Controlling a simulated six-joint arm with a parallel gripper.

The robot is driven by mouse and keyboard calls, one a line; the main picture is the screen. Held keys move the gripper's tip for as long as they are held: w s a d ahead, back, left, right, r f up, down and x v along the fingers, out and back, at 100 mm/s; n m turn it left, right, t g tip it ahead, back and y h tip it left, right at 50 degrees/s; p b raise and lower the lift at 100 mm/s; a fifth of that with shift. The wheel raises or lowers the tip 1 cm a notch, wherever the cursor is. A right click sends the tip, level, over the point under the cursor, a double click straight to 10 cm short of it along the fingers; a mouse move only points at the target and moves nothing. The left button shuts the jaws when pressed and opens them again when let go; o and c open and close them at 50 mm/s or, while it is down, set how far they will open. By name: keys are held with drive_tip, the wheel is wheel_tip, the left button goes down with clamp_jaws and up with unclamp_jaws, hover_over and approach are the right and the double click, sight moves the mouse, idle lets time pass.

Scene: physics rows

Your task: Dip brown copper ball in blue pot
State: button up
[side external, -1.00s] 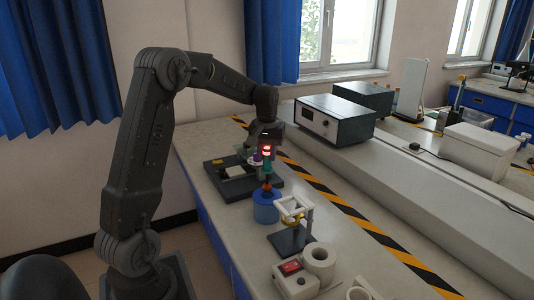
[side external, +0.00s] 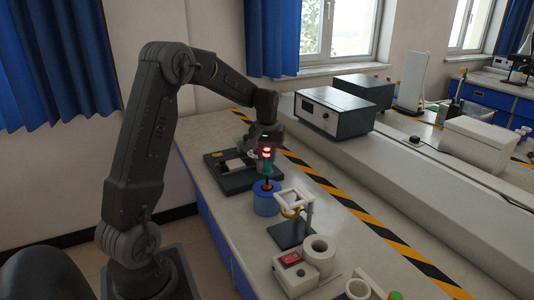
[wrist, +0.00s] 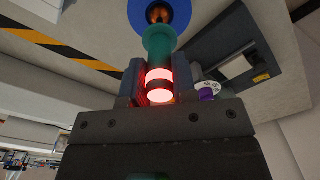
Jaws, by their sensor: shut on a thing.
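The brown copper ball (side external: 267,187) is at the end of a rod with a green handle (side external: 267,168). It sits low in the mouth of the blue pot (side external: 266,204), its top still showing. In the wrist view the ball (wrist: 159,13) shows inside the pot's blue ring (wrist: 134,14). My gripper (side external: 266,152) is shut on the handle above the pot, around red glowing bands. The handle stands about upright. The pot's inside and the ball's underside are hidden.
A dark base with a white frame (side external: 294,201) stands close right of the pot. A black tray-like device (side external: 238,181) lies behind it. A white box with a red panel (side external: 292,271) and a white roll (side external: 319,254) stand in front. Bare bench lies left of the pot.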

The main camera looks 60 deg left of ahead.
sight(267, 166)
drive_tip(key=shift+f, duration=0.2)
drive_tip(key=shift+f, duration=2)
drive_tip(key=shift+r, duration=0.15)
idle(3.0)
drive_tip(key=shift+r, duration=3.7)
